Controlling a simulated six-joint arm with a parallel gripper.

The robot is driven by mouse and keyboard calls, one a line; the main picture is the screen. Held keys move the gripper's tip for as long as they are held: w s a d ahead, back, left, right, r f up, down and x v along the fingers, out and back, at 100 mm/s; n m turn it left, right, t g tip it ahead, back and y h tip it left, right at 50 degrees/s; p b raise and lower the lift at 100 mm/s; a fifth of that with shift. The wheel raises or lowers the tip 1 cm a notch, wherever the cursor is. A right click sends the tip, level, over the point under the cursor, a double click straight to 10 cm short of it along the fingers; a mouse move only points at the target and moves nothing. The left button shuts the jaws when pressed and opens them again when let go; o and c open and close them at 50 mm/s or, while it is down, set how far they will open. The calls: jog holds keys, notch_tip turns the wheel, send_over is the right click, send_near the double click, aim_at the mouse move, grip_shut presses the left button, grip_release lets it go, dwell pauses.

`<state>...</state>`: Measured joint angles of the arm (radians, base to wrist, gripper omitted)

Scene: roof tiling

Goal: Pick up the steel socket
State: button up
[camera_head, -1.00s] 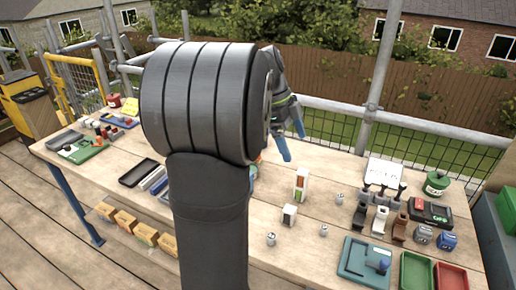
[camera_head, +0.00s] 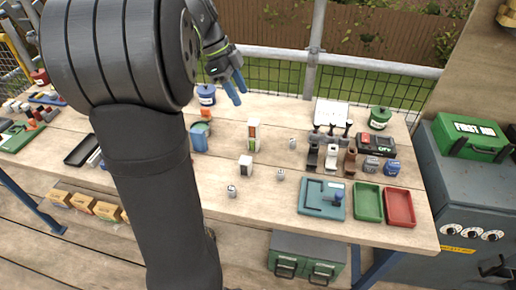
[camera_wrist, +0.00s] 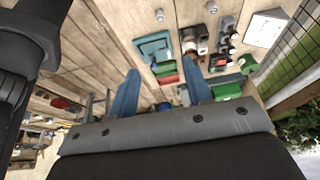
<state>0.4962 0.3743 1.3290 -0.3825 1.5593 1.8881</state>
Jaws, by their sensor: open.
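Three small steel-grey cylindrical pieces stand apart on the wooden table in the head view: one near the front edge (camera_head: 232,190), one to its right (camera_head: 280,174) and one farther back (camera_head: 292,143). They look alike at this size, and I cannot tell which is the steel socket. My gripper (camera_head: 239,95) is raised above the back of the table, its blue fingers apart and empty. In the wrist view my gripper (camera_wrist: 160,76) also shows empty, and a small grey piece (camera_wrist: 160,15) lies beyond its fingers.
Two small upright boxes, one taller (camera_head: 253,136) and one shorter (camera_head: 246,166), stand among the grey pieces. A teal tray (camera_head: 311,207), a green tray (camera_head: 368,203) and a red tray (camera_head: 399,207) lie at front right. A blue cup (camera_head: 198,139) stands left.

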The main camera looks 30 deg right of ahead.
jog(key=n+t+y, duration=0.3)
jog(key=n, duration=1.1)
send_over(281, 171)
jog(key=f, duration=2.4)
jog(key=shift+s+d, duration=0.2)
jog(key=shift+w+a+f, duration=0.1)
jog(key=shift+a+f, duration=0.05)
jog(key=shift+f, duration=1.3)
jog(key=shift+a+f, duration=0.1)
jog(key=shift+f, duration=1.3)
grip_shut()
